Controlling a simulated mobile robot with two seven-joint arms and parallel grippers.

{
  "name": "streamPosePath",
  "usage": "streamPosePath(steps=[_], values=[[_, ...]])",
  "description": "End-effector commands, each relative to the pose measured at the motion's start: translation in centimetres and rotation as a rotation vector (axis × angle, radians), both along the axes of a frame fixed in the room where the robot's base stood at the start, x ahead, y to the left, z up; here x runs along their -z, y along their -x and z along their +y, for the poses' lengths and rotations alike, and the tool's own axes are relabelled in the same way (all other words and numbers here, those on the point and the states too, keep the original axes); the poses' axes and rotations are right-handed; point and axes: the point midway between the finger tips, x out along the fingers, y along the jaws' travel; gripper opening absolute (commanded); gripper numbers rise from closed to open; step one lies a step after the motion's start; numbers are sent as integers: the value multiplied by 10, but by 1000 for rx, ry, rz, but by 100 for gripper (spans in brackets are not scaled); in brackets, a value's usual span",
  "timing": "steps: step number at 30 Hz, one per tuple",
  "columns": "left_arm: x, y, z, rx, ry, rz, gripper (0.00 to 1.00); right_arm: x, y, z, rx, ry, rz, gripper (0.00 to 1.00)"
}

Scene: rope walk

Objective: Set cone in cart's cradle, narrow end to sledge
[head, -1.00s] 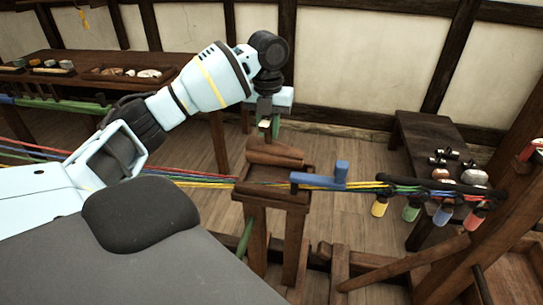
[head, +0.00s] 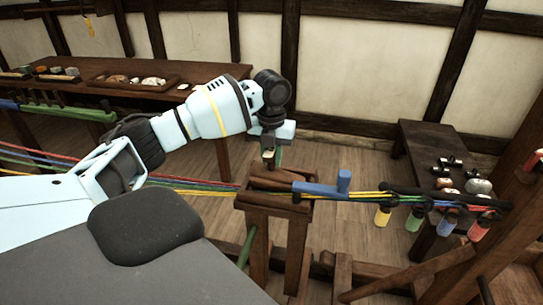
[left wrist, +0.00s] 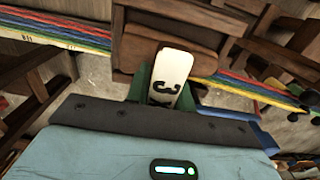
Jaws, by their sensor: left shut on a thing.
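The cart (head: 296,208) is a brown wooden stand with a tray-like top, in the middle of the head view. The brown wooden cone (head: 272,183) lies sideways at the cart's top, under my left gripper (head: 271,160). It also shows in the left wrist view (left wrist: 198,57). My left gripper is shut on the cone, reaching down from above. A white tag with a black mark (left wrist: 170,72) and green parts show between the gripper and the cone. The cradle is largely hidden under the cone. I cannot tell which end is narrow, or whether the cone rests fully.
Coloured ropes (head: 205,188) run in from the left and on to the right. Several coloured bobbins (head: 414,219) hang at right near a wooden post. A bench (head: 422,135) and a long table (head: 190,82) stand behind.

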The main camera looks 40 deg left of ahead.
Motion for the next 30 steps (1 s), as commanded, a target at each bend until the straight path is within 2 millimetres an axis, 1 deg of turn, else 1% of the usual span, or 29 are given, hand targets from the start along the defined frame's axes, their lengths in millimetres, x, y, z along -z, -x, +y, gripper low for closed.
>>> streamPosePath(steps=[3, 4, 9, 17, 20, 23, 26, 30], values=[[2, 0, 0, 0, 0, -1, 0, -1, -1, 1, 3, -3, -1, 0], [3, 0, 0, 0, 0, 0, 25, -1, -1, 1, 4, -4, -1, 0], [3, 0, 0, 0, 0, 0, 45, -1, -1, 2, 7, -6, -1, 0], [2, 0, 0, 0, 0, 0, 45, 0, -1, 2, 6, -5, -1, 0], [-3, 0, 0, 0, 0, -1, 45, -1, -1, 2, 6, -5, -1, 0], [-14, -1, 0, 1, 0, -1, 45, -1, -1, 1, 5, -4, -2, 0], [-32, -1, -1, 1, 1, -4, 45, -1, -1, 1, 3, -2, -3, 0], [-61, -1, -1, 1, 1, -4, 45, -2, -2, -1, -1, 2, -5, 0]])
